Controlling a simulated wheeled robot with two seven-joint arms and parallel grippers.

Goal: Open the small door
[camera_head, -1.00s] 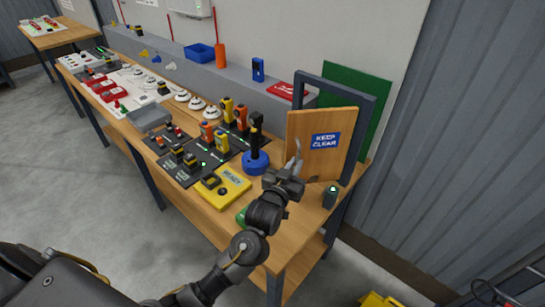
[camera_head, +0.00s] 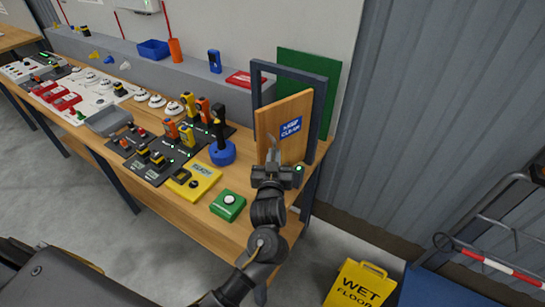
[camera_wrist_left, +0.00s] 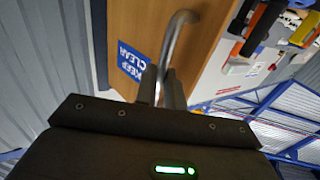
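The small wooden door (camera_head: 290,110) carries a blue KEEP CLEAR label and stands partly open, swung out from its dark blue frame (camera_head: 290,67). In the left wrist view the door (camera_wrist_left: 135,25) shows its label upside down and a curved metal handle (camera_wrist_left: 180,32). My left gripper (camera_head: 272,160) is at the handle. In the left wrist view its fingers (camera_wrist_left: 161,82) are close together with the lower end of the handle between them; the exact contact is partly hidden. My right gripper is not in view.
A green box with a white button (camera_head: 228,205), a yellow box (camera_head: 193,183) and a blue-based joystick (camera_head: 222,152) stand left of my gripper. A green panel (camera_head: 318,72) is behind the frame. A yellow wet floor sign (camera_head: 358,285) and a trolley (camera_head: 470,245) stand right of the bench.

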